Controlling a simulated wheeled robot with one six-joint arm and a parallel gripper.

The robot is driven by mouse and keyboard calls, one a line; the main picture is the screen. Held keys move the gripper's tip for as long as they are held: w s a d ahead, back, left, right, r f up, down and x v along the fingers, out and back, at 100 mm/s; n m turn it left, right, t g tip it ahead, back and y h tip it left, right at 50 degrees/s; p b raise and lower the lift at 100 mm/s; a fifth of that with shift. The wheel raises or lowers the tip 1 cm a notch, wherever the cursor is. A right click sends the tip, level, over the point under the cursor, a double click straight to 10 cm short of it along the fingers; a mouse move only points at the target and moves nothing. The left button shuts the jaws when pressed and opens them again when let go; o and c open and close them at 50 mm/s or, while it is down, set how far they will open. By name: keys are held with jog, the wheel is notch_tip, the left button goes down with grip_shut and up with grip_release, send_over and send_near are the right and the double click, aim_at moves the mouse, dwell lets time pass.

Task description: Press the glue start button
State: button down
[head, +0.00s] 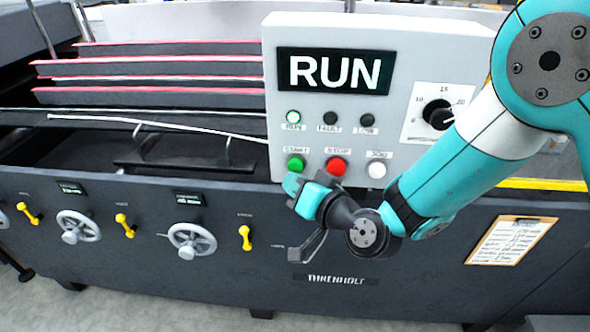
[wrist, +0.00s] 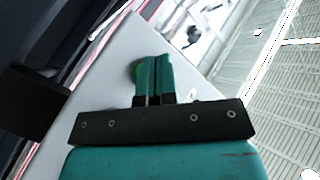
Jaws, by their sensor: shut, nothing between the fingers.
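The green start button (head: 296,164) sits on the lower left of the light grey control panel (head: 460,50), under a START label. In the wrist view the green button (wrist: 136,72) shows partly behind my fingers. My gripper (head: 294,186) is shut and empty, with its teal fingertips just below the start button in the head view. In the wrist view the closed fingers (wrist: 154,62) point at the panel beside the button. I cannot tell whether they touch it. The panel display (head: 335,71) reads RUN, and the RUN lamp (head: 293,116) is lit pale green.
The red stop button (head: 336,166) and a white button (head: 377,169) sit to the right of the green one. A black dial (head: 437,114) is above them, near my arm. Handwheels (head: 192,240) and yellow levers (head: 245,237) line the machine front. A clipboard (head: 511,240) hangs at right.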

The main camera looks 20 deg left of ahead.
jog(key=shift+s, duration=0.1)
jog(key=s+b, duration=0.1)
jog(key=s, duration=0.1)
jog(key=s+d+b, duration=0.1)
jog(key=s, duration=0.1)
jog(key=shift+s+d, duration=0.1)
jog(key=shift+s, duration=0.3)
dwell(0.8)
jog(key=d+r+n+g+h, duration=0.1)
jog(key=d+r+n+g, duration=0.15)
jog(key=d+r, duration=0.2)
jog(key=s+d+r+g+h, duration=0.3)
jog(key=s+d, duration=0.3)
jog(key=d, duration=0.6)
jog(key=s+d+r+g+h, duration=0.3)
jog(key=s+d+h, duration=0.2)
jog(key=d, duration=0.7)
jog(key=shift+s+r+h, duration=0.15)
jog(key=shift+s+h, duration=0.25)
jog(key=shift+s, duration=0.65)
